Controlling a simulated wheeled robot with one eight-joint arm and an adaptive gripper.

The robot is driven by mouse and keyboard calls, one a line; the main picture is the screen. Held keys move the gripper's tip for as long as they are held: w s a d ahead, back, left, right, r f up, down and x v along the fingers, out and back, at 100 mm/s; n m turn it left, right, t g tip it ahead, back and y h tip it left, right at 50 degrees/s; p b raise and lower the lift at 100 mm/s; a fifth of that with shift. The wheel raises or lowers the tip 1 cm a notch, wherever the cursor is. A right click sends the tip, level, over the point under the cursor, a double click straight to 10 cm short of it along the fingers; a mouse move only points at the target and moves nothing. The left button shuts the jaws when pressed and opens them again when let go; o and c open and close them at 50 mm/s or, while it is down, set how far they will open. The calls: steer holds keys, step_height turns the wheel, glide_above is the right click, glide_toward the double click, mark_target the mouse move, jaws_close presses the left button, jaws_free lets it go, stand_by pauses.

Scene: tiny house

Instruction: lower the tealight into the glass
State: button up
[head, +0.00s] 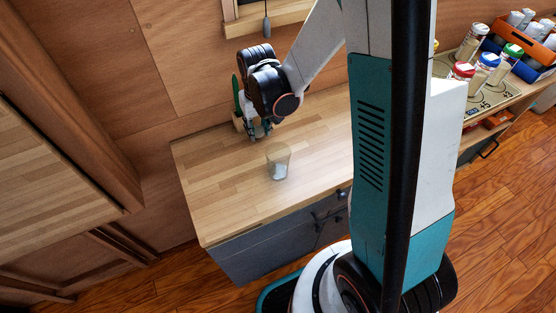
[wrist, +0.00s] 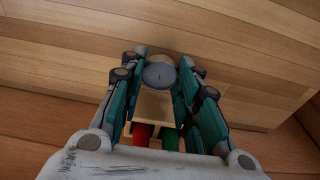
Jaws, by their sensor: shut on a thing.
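My gripper (head: 260,133) hangs over the back of the wooden counter, behind and a little left of the glass. In the wrist view my gripper (wrist: 159,77) is shut on the tealight (wrist: 159,74), a grey round disc with its flat face toward the camera. In the head view the tealight is too small to make out. The clear glass (head: 278,162) stands upright on the counter, apart from the gripper. Something whitish shows low in the glass; I cannot tell what it is. The glass does not show in the wrist view.
A small wooden holder (head: 238,122) with a green-handled thing stands close behind my gripper; it also shows in the wrist view (wrist: 152,105) with red and green parts. The counter (head: 215,195) is clear around the glass. Jars (head: 487,67) stand far right.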

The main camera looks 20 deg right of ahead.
steer(key=s+r+p, duration=0.8)
steer(key=s+r, duration=0.4)
steer(key=s, duration=0.2)
steer(key=shift+s+r+p, duration=0.25)
steer(key=shift+r+p, duration=0.1)
steer(key=shift+p, duration=0.05)
steer(key=shift+f, duration=0.1)
